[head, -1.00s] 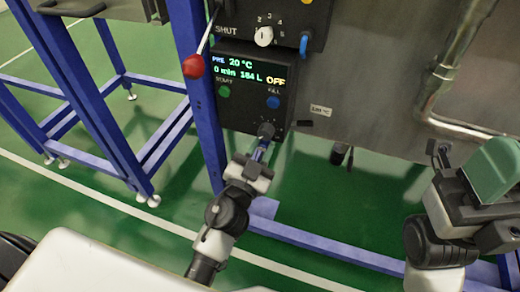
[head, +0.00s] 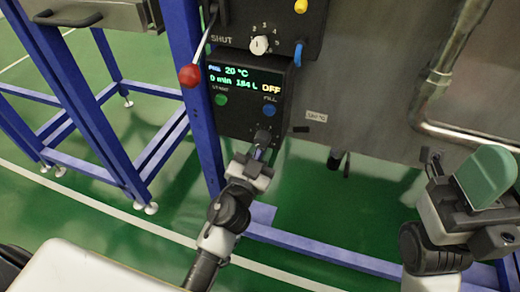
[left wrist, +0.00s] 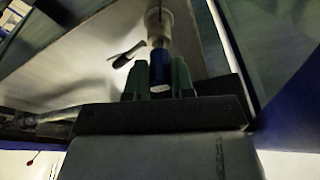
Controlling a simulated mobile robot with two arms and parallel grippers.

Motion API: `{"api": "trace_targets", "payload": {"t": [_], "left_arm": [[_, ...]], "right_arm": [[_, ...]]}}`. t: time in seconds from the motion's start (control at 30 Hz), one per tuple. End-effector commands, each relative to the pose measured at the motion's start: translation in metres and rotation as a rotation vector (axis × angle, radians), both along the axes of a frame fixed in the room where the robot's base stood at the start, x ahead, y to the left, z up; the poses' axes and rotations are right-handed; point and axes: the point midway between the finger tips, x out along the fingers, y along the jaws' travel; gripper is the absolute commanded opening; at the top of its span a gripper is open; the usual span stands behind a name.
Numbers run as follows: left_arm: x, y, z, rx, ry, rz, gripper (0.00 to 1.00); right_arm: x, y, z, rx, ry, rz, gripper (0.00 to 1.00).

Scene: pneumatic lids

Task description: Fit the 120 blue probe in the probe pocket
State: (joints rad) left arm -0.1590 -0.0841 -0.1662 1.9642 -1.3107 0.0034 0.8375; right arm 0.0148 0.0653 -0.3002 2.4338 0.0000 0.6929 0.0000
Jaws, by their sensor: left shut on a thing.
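My left gripper (head: 256,162) is just below the bottom of the black control box (head: 247,95). In the left wrist view its green fingers (left wrist: 159,80) are shut on the blue probe (left wrist: 158,66), which stands upright between them. The probe's metal upper end points at a cream round fitting (left wrist: 159,20) right above it; whether they touch I cannot tell. I cannot be sure this fitting is the probe pocket. The number on the probe is unreadable. My right gripper (head: 488,178) is at the right with a green finger showing; its opening is hidden.
A dark knob (head: 262,137) is on the box's lower front, close to my left gripper. A red-ball lever (head: 190,75) and blue frame post (head: 196,100) stand to the left. A dark stub (head: 337,160) hangs under the grey tank (head: 375,80).

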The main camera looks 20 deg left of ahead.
Motion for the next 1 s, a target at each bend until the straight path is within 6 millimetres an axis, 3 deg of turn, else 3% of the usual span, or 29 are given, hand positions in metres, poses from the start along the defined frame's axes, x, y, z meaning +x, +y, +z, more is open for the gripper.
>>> {"api": "trace_targets", "payload": {"t": [0.53,0.57,0.73,1.0], "left_arm": [[0.012,0.000,0.001,0.000,-0.001,0.000,0.01],[0.012,0.000,0.001,0.000,0.000,0.000,0.27],[0.012,0.000,0.000,0.000,0.000,0.000,0.53],[0.011,0.000,0.000,-0.001,0.000,0.000,0.54]], "right_arm": [[0.000,0.000,0.000,0.000,0.002,0.000,0.41],[0.000,0.000,0.000,0.000,0.002,0.000,0.41],[0.000,0.000,-0.001,0.000,0.003,0.000,0.41],[0.000,0.000,-0.001,0.000,0.004,0.000,0.41]]}}
